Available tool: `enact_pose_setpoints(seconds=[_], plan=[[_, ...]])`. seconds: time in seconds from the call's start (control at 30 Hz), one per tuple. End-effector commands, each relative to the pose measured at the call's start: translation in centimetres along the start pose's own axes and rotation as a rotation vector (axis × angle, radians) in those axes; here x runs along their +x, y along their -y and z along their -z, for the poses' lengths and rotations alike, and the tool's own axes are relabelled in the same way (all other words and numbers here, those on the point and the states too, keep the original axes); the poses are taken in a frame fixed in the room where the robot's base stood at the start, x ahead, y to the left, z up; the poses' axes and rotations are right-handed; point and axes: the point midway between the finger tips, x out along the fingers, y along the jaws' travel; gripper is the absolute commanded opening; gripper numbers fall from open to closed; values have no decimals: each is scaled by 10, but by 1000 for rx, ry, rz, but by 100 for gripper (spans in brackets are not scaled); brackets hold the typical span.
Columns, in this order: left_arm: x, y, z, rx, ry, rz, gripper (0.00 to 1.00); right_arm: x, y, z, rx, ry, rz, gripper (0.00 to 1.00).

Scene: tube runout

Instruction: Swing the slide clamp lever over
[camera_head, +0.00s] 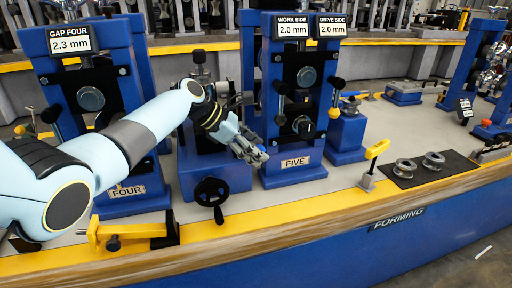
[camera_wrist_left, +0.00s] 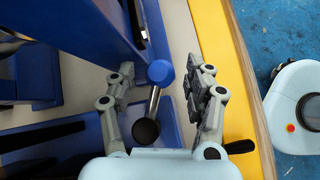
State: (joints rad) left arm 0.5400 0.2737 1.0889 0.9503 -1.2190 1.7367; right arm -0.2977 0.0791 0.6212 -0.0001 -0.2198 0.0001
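A lever with a blue knob (camera_wrist_left: 160,72) and a metal shaft rises from a dark round base in the left wrist view. It lies between the two fingers of my left gripper (camera_wrist_left: 163,88), with a gap on each side. The fingers are apart and do not touch it. In the head view my left gripper (camera_head: 250,150) is in front of the blue stand marked FIVE (camera_head: 294,174), above and right of a black handwheel (camera_head: 212,192). I cannot make out this lever in the head view; the gripper and wrist may hide it. My right gripper is not in view.
Stand FOUR (camera_head: 123,197) is at the left, beneath my arm. A yellow-handled lever (camera_head: 376,150) and a dark mat (camera_head: 436,170) with metal rings are at the right. The yellow bench edge (camera_head: 300,211) runs along the front. Black-knobbed levers (camera_head: 337,84) stick out from stand FIVE.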

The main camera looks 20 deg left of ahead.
Motion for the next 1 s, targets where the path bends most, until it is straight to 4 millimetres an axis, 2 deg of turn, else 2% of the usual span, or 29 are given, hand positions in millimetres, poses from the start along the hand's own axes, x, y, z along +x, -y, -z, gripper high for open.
enact_pose_setpoints(seconds=[0.23,0.5,0.7,1.0], plan=[[-7,-3,-7,3,1,-2,53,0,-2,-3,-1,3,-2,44],[-44,-13,-44,4,2,-3,53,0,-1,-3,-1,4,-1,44],[-64,-18,-64,2,0,-1,53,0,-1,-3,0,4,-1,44],[-70,-19,-70,0,0,0,53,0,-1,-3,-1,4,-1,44]])
